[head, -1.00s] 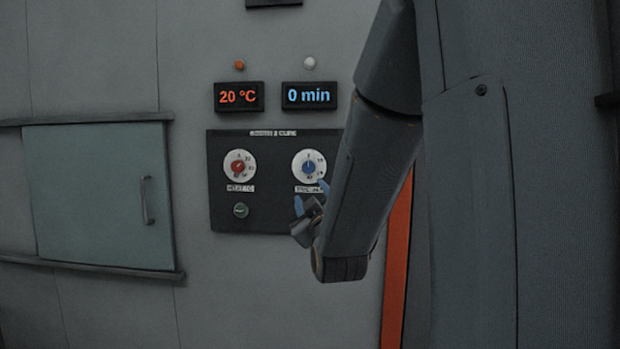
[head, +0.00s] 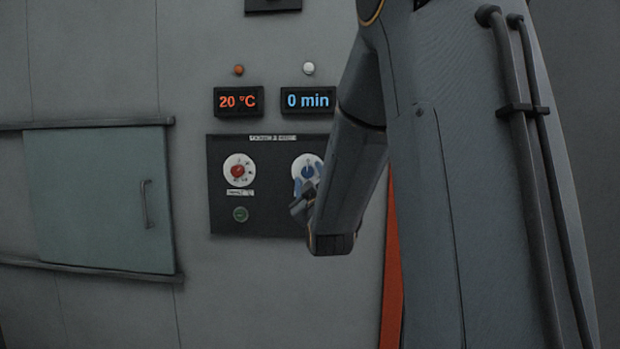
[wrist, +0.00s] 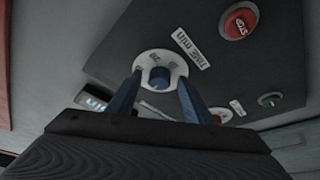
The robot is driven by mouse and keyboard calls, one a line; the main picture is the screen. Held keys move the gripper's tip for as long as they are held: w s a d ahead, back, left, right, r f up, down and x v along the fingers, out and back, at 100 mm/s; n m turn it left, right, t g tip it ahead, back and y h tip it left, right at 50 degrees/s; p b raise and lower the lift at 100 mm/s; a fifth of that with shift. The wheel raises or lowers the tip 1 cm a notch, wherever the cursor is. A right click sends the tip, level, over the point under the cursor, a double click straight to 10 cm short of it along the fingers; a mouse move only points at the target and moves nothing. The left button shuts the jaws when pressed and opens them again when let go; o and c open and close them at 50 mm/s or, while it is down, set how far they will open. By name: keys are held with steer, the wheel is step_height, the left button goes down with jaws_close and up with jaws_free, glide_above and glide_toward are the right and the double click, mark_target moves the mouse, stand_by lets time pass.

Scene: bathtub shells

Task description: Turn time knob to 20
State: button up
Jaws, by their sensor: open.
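The time knob is a blue knob (wrist: 160,78) on a white dial, under the blue display (head: 308,100) that reads 0 min. In the head view the knob (head: 308,171) is partly hidden by my gripper (head: 306,186). In the wrist view my gripper (wrist: 155,92) is open, with one blue finger on each side of the knob. I cannot tell whether the fingers touch it. The label TIME MIN (wrist: 192,48) shows beside the dial. Most dial numbers are hidden or too blurred to read.
A red knob (head: 238,171) on a white dial sits left of the time knob, under a display (head: 239,100) reading 20 °C. A green button (head: 240,214) is below it. A red STOP button (wrist: 239,20) shows in the wrist view. A hatch (head: 100,198) is at left.

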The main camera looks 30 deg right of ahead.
steer(key=c, duration=1.1)
steer(key=shift+o, duration=0.2)
